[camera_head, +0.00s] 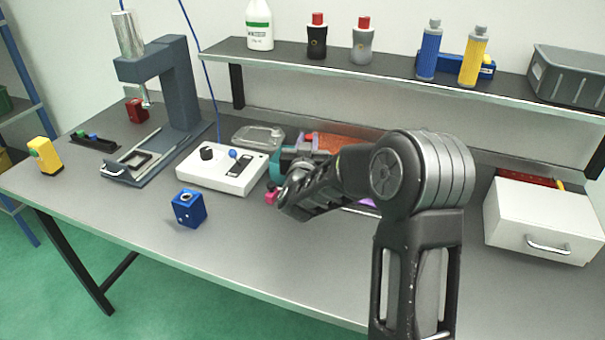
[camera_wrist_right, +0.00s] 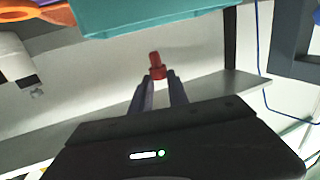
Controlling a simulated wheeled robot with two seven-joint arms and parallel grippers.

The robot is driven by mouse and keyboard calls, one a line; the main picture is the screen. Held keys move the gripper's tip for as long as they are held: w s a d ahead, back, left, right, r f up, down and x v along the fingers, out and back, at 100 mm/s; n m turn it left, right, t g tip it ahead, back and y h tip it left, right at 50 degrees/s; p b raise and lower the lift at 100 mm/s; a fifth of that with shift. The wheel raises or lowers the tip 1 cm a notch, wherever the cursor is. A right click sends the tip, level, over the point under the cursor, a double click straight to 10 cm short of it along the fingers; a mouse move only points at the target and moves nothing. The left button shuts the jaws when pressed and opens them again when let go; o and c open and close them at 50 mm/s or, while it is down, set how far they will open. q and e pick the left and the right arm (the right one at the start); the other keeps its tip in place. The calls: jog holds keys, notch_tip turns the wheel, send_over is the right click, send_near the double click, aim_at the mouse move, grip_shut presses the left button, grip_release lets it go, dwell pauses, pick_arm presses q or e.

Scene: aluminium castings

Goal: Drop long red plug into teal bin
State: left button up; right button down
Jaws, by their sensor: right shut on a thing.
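The long red plug (camera_wrist_right: 157,65) is between the fingertips of my right gripper (camera_wrist_right: 158,78) in the right wrist view. The gripper is shut on it, and the plug sticks out past the fingertips. The teal bin (camera_wrist_right: 150,16) fills the top of that view, apart from the plug. In the head view my right gripper (camera_head: 291,197) is in front of the teal bin (camera_head: 276,166), hiding most of it. I cannot make out the held plug there. My left gripper is not in view.
A white control box (camera_head: 220,170) stands left of the teal bin, with a blue block (camera_head: 188,208) before it. An orange bin (camera_head: 335,143) lies behind my arm. A white drawer unit (camera_head: 540,222) stands right. A shelf (camera_head: 380,72) runs above.

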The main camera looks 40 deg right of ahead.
jog(key=c, duration=1.2)
grip_release()
jog(key=shift+s, duration=0.1)
jog(key=b+v, duration=0.1)
jog(key=v, duration=0.6)
jog(key=shift+s+a, duration=0.2)
jog(key=shift+a, duration=0.05)
